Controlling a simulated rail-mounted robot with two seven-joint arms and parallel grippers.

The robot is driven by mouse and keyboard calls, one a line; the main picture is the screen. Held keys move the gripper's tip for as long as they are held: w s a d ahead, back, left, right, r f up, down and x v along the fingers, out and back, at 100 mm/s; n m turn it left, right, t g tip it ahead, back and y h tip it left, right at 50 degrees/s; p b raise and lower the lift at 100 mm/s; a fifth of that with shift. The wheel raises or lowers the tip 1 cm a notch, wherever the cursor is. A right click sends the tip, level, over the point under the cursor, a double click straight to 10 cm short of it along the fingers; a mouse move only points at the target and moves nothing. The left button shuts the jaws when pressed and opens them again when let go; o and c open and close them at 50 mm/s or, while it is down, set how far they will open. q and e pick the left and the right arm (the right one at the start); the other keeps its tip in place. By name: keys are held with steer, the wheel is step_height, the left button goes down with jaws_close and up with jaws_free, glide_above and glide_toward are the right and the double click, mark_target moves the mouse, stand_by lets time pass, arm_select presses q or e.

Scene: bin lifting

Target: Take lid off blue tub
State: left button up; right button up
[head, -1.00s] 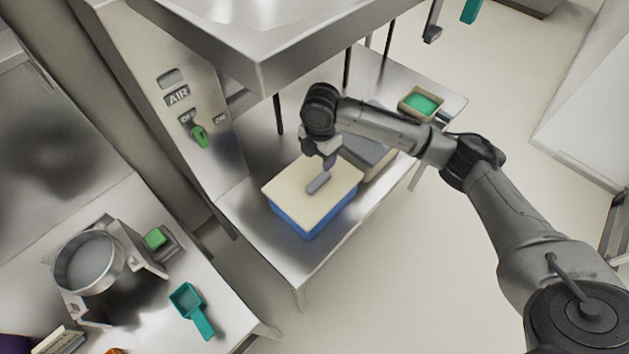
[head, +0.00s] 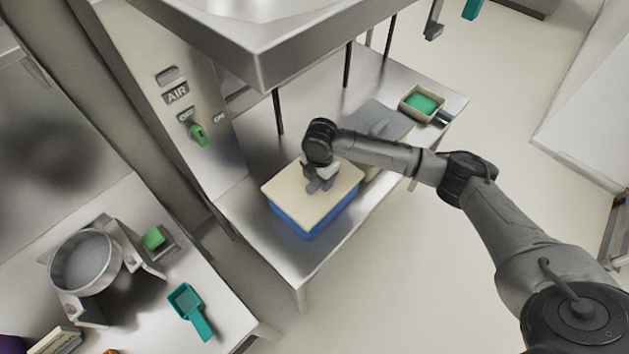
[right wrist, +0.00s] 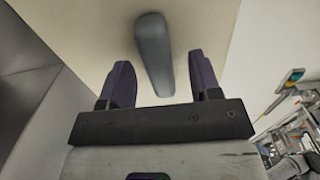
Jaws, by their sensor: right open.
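The blue tub (head: 310,222) stands on the steel table with its cream lid (head: 286,187) on top. The lid has a grey bar handle, partly hidden by my gripper in the head view. In the right wrist view the handle (right wrist: 154,52) shows ahead of and between the two fingers, over the cream lid (right wrist: 95,25). My right gripper (head: 318,186) is just above the lid at the handle. In the right wrist view it (right wrist: 163,84) is open, with one finger to each side of the handle's near end. My left gripper is not in view.
A grey-lidded bin (head: 378,122) stands behind the blue tub, and a small cream tray with green contents (head: 421,103) is at the table's far end. A steel hood (head: 262,62) overhangs the table. A sieve pan (head: 86,262) and a teal scoop (head: 190,308) are on the left counter.

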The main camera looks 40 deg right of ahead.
steer(key=shift+f, duration=0.55)
jaws_close()
